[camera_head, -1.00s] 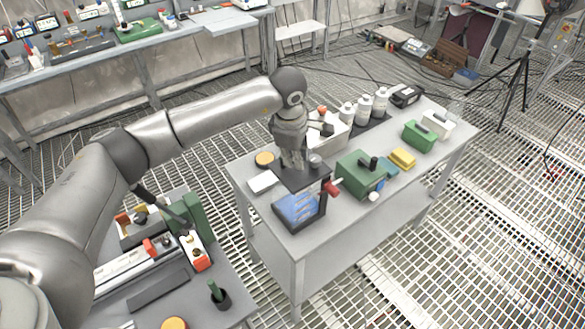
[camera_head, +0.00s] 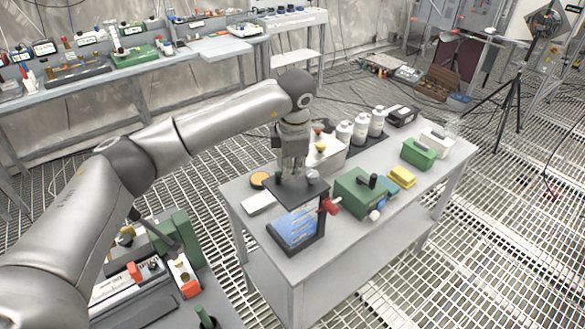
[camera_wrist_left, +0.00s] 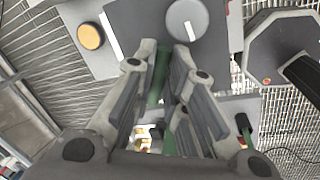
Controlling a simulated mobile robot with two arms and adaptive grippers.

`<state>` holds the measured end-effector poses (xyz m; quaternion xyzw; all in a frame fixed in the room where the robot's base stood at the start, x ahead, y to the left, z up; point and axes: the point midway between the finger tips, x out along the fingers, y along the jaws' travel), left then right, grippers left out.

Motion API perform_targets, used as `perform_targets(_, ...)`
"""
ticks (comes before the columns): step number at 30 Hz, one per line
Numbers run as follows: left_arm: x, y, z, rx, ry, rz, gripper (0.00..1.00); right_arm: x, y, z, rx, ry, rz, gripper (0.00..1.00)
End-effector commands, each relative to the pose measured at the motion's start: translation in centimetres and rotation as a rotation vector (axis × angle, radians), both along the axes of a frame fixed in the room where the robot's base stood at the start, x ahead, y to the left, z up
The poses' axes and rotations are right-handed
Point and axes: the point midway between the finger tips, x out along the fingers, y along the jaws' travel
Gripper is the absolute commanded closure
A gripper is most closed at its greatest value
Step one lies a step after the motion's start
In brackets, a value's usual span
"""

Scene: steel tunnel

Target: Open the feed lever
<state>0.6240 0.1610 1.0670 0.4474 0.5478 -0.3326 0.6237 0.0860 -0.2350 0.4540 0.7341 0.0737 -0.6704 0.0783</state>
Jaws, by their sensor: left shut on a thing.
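A small black-framed device with a blue front panel (camera_head: 294,229) stands on the near left part of the grey table. It has a dark flat top (camera_head: 307,190), a round grey knob (camera_head: 313,177) and a red knob (camera_head: 331,206) at its right side. My left gripper (camera_head: 291,176) points down at this dark top and is shut. In the left wrist view, a dark green bar (camera_wrist_left: 160,76), which looks like the feed lever, lies between the fingers (camera_wrist_left: 165,50). The grey knob (camera_wrist_left: 186,20) is just beyond the fingertips. The fingers hide part of the bar. My right gripper is not in view.
A green box (camera_head: 355,194) with a black handle stands right of the device. White bottles (camera_head: 360,127) stand behind. A second bench (camera_head: 210,275) with tools is at lower left.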

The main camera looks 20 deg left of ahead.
Motion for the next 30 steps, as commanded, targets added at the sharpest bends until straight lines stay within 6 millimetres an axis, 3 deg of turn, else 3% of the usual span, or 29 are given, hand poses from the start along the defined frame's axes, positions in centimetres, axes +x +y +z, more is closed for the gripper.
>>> perform_targets(8,0.1,-0.1,0.3,-0.003,-0.007,-0.001,1.0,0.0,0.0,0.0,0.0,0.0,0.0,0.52)
perform_targets(9,0.1,-0.1,0.3,-0.003,-0.007,-0.001,0.84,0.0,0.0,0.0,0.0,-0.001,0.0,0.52)
perform_targets(14,0.1,-0.1,0.2,-0.002,-0.004,-0.002,0.66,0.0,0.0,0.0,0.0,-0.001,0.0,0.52)
perform_targets(24,0.0,-0.1,0.4,-0.002,-0.003,-0.002,0.66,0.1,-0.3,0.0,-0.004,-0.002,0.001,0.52)
perform_targets(30,-0.4,-0.3,3.3,-0.001,-0.007,-0.003,0.66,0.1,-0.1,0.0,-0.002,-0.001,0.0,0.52)
